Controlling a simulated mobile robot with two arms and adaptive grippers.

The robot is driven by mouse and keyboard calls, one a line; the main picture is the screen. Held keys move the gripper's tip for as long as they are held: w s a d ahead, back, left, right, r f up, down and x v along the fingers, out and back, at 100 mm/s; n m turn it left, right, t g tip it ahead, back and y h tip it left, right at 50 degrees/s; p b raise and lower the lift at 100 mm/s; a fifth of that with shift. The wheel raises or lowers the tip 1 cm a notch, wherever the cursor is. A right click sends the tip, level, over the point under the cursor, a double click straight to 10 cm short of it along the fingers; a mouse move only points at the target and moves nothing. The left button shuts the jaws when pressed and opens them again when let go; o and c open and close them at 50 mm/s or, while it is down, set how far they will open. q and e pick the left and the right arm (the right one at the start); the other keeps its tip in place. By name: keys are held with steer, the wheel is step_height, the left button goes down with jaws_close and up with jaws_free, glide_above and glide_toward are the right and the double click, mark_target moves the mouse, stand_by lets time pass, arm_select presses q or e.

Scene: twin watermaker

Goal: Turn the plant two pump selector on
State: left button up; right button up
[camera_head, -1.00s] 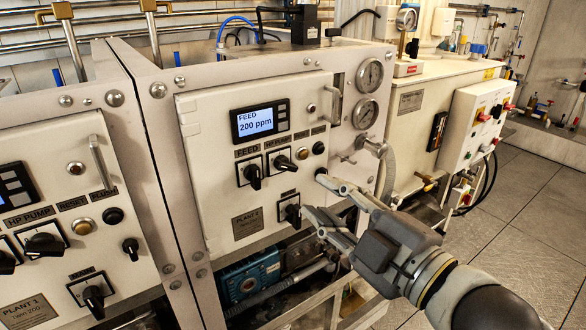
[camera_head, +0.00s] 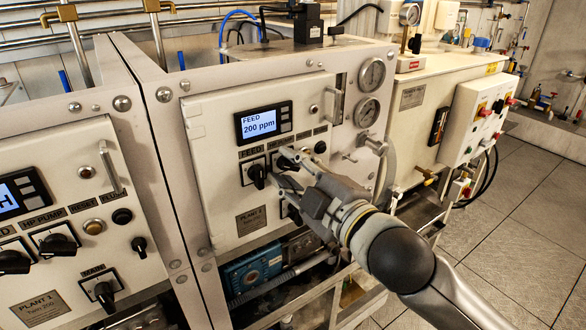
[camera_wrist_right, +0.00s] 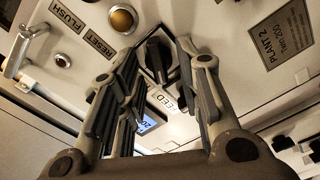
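The plant two panel is the white door with a display (camera_head: 264,122) reading FEED 200 ppm. Its pump selector, a black knob (camera_wrist_right: 158,55), shows between my fingers in the right wrist view; in the head view my fingers mostly cover it. My right gripper (camera_head: 281,168) is at this selector, fingers open on either side; the wrist view also shows the open gripper (camera_wrist_right: 158,75). I cannot tell whether a finger touches the knob. The feed selector (camera_head: 257,176) is just left of it. My left gripper is not in view.
The plant one panel stands at the left with its own pump selector (camera_head: 57,244) and main selector (camera_head: 104,293). A door handle (camera_head: 338,98) and gauges (camera_head: 372,73) are right of plant two's display. The reset button (camera_wrist_right: 122,18) is close to my fingers. The floor at right is clear.

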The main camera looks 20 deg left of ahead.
jaws_close()
stand_by(0.3)
steer(key=m+p, duration=0.1)
steer(key=m, duration=0.1)
steer(key=m+p, duration=0.3)
steer(key=m, duration=0.1)
steer(key=shift+r, duration=0.25)
steer(key=m+p, duration=0.3)
steer(key=m, duration=0.1)
steer(key=shift+w+d+m+p, duration=0.1)
steer(key=shift+d+m+p, duration=0.05)
steer(key=shift+m+p, duration=0.2)
steer(key=shift+f+m, duration=0.1)
steer(key=shift+m, duration=0.45)
steer(key=shift+p, duration=0.35)
